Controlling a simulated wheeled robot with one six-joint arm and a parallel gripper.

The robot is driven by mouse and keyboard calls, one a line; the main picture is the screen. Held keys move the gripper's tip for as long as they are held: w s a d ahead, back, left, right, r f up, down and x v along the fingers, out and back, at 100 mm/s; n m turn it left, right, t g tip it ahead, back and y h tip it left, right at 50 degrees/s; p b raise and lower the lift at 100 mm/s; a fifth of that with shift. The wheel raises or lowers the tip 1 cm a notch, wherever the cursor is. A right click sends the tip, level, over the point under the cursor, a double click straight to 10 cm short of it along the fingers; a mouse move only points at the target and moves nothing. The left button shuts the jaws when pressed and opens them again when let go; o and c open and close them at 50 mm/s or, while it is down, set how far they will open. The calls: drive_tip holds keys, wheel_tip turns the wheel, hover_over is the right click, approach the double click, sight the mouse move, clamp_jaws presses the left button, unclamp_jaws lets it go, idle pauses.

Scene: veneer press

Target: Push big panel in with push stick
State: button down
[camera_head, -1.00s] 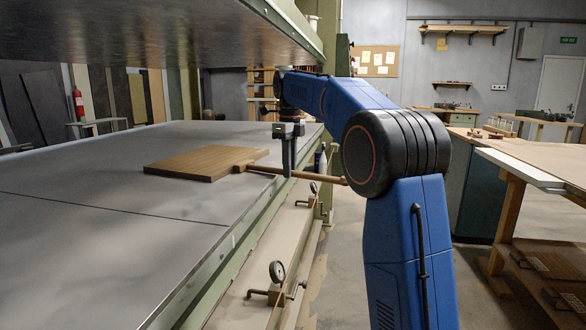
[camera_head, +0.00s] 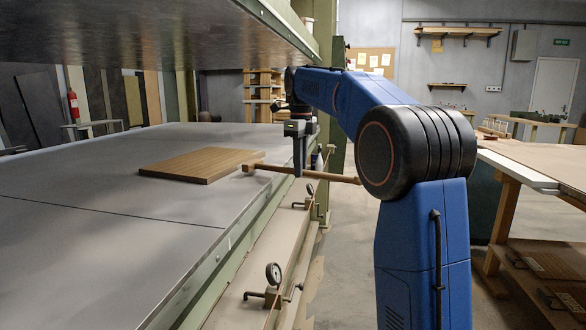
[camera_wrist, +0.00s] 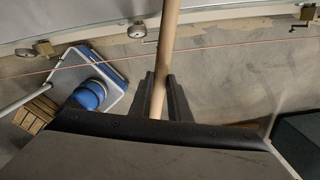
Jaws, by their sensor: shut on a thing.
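The big panel (camera_head: 203,163), a flat brown wooden board, lies on the grey lower platen (camera_head: 90,225) of the press, near its front edge. My gripper (camera_head: 299,170) is shut on the push stick (camera_head: 325,177), a thin wooden rod with a thicker head at its left end. In the head view the head of the stick lies just right of the panel, with a small gap between them. In the wrist view the stick (camera_wrist: 168,40) runs up between my two fingers; its far end is out of view there.
The upper platen (camera_head: 150,30) hangs over the lower one. Gauges (camera_head: 273,273) and handles line the press front. A bench with a light top (camera_head: 530,165) stands at the right. A red taut line (camera_wrist: 220,46) crosses the wrist view. The platen left of the panel is clear.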

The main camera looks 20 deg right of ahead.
drive_tip(key=shift+s+d+r, duration=0.35)
drive_tip(key=shift+s+d, duration=0.4)
drive_tip(key=shift+s, duration=0.15)
drive_tip(key=shift+s+d+r, duration=0.35)
drive_tip(key=shift+s+d, duration=0.4)
drive_tip(key=shift+s, duration=0.15)
drive_tip(key=shift+d, duration=0.1)
